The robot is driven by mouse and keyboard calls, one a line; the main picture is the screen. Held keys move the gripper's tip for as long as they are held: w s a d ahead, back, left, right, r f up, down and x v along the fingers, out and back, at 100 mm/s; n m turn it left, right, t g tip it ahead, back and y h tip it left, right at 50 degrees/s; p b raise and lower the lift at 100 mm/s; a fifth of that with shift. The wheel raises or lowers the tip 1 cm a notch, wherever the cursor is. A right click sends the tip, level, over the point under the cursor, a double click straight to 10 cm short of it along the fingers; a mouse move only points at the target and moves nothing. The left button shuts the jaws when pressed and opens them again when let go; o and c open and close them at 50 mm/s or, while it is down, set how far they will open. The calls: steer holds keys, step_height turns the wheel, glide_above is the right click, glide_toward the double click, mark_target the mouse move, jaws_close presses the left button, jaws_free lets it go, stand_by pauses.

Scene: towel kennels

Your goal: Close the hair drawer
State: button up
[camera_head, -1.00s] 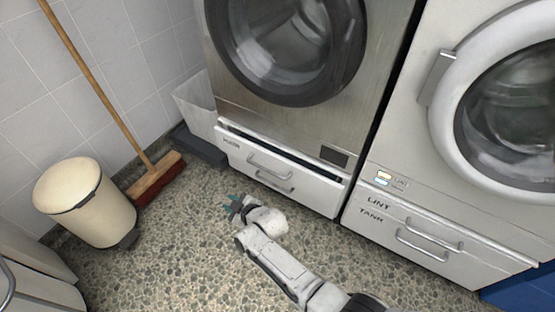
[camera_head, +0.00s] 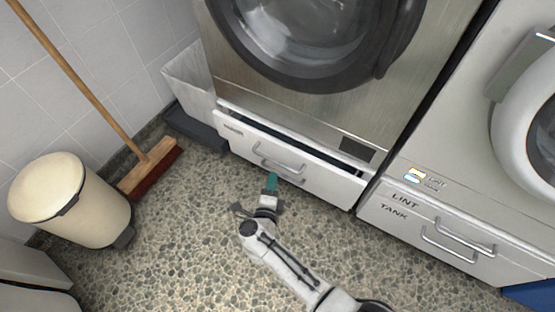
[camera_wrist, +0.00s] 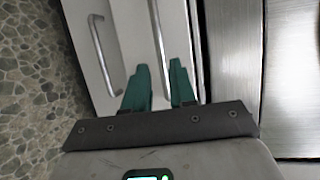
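The hair drawer (camera_head: 325,181) is the white drawer under the left steel machine. Its small label is too blurred to read. A dark gap along its top edge shows that it stands partly open. Its front carries two metal bar handles, an upper one (camera_head: 278,161) and a lower one. My gripper (camera_head: 271,180) has teal fingers and is low in front of the drawer, by the lower handle. In the wrist view, the fingers (camera_wrist: 160,72) are apart, pointing at the drawer front, with a handle bar in line with the gap. I cannot tell whether they touch it.
A cream bin (camera_head: 70,200) and a broom (camera_head: 150,168) stand at left. A pale container (camera_head: 190,80) is by the wall. The speckled floor (camera_head: 185,230) in front of the drawer is clear.

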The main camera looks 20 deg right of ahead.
mark_target(276, 161)
steer(key=b+x, duration=0.4)
steer(key=x, duration=0.5)
steer(key=shift+w, duration=0.1)
jaws_close()
